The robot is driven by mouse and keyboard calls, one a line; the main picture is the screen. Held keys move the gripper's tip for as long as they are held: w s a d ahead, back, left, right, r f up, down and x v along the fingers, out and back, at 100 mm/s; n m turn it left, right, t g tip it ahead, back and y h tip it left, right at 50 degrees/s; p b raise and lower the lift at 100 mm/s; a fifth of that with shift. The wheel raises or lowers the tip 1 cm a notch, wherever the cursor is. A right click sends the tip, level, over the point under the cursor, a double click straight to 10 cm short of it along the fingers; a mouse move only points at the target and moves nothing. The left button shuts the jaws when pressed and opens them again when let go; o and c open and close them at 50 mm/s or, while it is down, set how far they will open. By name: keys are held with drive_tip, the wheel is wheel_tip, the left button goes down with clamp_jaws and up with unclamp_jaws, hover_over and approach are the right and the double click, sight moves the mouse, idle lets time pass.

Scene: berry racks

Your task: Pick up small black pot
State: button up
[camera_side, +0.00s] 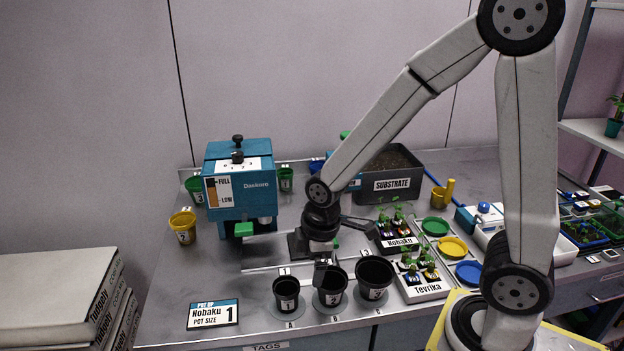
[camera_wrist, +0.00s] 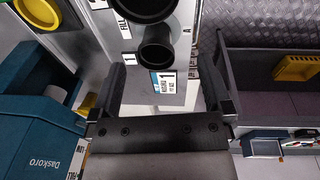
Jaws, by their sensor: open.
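The small black pot (camera_side: 287,293), marked 1, stands upright on disc A at the left end of a row of three black pots. The larger pots stand at B (camera_side: 330,292) and C (camera_side: 374,278). My gripper (camera_side: 338,248) is open and empty above and behind the row, nearest pot B. In the wrist view its jaws (camera_wrist: 168,78) are spread wide. The small pot (camera_wrist: 158,50) shows there beyond the jaws, between their lines, apart from both. A larger black pot (camera_wrist: 144,8) is cut off at the top edge.
The Nobaku card (camera_side: 213,314) lies front left. A blue Daskoro machine (camera_side: 239,180) stands behind at left, with a yellow pot (camera_side: 183,227) beside it. Seedling trays (camera_side: 426,290) are right of the pots. The substrate bin (camera_side: 391,187) is behind.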

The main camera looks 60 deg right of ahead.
sight(285, 279)
drive_tip(key=w+n, duration=0.1)
drive_tip(key=n, duration=0.1)
drive_tip(key=w+a+n, duration=0.1)
drive_tip(key=n, duration=0.2)
drive_tip(key=f+n, duration=0.1)
drive_tip(key=n, duration=0.1)
drive_tip(key=shift+w+a+f+g, duration=0.1)
drive_tip(key=shift+w+a+g, duration=0.25)
drive_tip(key=shift+w+g, duration=0.05)
drive_tip(key=n, duration=0.2)
drive_tip(key=w+a+n, duration=0.1)
drive_tip(key=n, duration=0.1)
drive_tip(key=w+f+n, duration=0.1)
drive_tip(key=n, duration=0.1)
drive_tip(key=shift+a+n+g, duration=0.25)
drive_tip(key=shift+n+g, duration=0.05)
drive_tip(key=shift+g, duration=0.1)
drive_tip(key=shift+f, duration=0.15)
drive_tip(key=shift+f, duration=1.25)
drive_tip(key=shift+f, duration=0.1)
drive_tip(key=shift+w+d+f, duration=0.1)
drive_tip(key=shift+f, duration=2.35)
